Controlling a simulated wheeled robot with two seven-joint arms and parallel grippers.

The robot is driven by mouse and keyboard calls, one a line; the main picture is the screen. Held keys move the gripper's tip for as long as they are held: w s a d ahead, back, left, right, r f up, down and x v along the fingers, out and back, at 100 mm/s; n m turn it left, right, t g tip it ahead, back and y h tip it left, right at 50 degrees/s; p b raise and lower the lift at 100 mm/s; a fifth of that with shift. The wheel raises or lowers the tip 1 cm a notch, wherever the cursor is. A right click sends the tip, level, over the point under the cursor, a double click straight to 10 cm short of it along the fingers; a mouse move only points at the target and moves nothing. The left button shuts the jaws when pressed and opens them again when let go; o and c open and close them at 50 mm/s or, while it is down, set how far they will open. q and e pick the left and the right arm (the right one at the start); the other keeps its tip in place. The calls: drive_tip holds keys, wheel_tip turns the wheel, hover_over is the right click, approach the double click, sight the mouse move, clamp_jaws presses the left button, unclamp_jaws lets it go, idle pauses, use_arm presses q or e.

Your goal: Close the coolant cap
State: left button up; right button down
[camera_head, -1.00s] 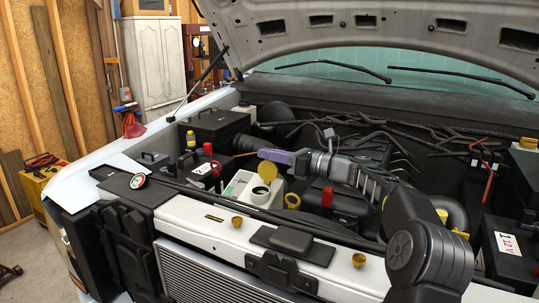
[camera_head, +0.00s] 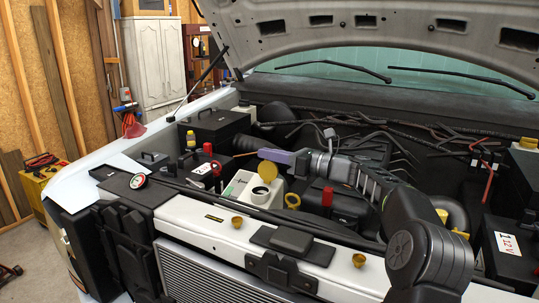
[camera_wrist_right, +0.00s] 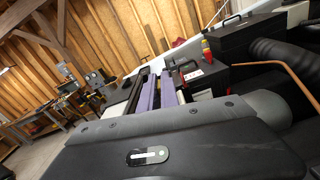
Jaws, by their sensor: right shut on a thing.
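The coolant reservoir (camera_head: 240,187) is a white tank with a dark round opening at its top. Its yellow coolant cap (camera_head: 266,173) stands open and upright behind the opening. My right gripper (camera_head: 268,155), with purplish fingers, comes in from the right directly above the cap. It is shut, with the cap's upper edge at the fingers; the contact itself is hidden. My left gripper is in neither view.
A yellow ring (camera_head: 292,201) is beside the reservoir. A black box with a red part (camera_head: 327,199) lies under my right arm. A red-handled part (camera_head: 208,149) and a copper rod (camera_wrist_right: 285,65) are near the fingers. The raised hood (camera_head: 400,25) hangs above.

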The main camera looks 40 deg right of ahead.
drive_tip(key=a+n+b, duration=0.1)
drive_tip(key=n+b, duration=0.1)
drive_tip(key=b, duration=0.1)
drive_tip(key=s+a+n+b, duration=0.1)
drive_tip(key=n+b, duration=0.1)
drive_tip(key=b, duration=0.1)
drive_tip(key=s+a+n+b, duration=0.1)
drive_tip(key=b, duration=0.1)
drive_tip(key=shift+a+f+n+b, duration=0.3)
drive_tip(key=shift+a+n+b, duration=0.05)
drive_tip(key=shift+n+b, duration=0.05)
drive_tip(key=shift+s+a+n+b, duration=0.15)
drive_tip(key=shift+a+n+b, duration=0.25)
drive_tip(key=shift+n+b, duration=0.35)
drive_tip(key=c, duration=1.6)
unclamp_jaws()
drive_tip(key=b+v, duration=0.1)
drive_tip(key=v, duration=0.7)
drive_tip(key=shift+b, duration=0.4)
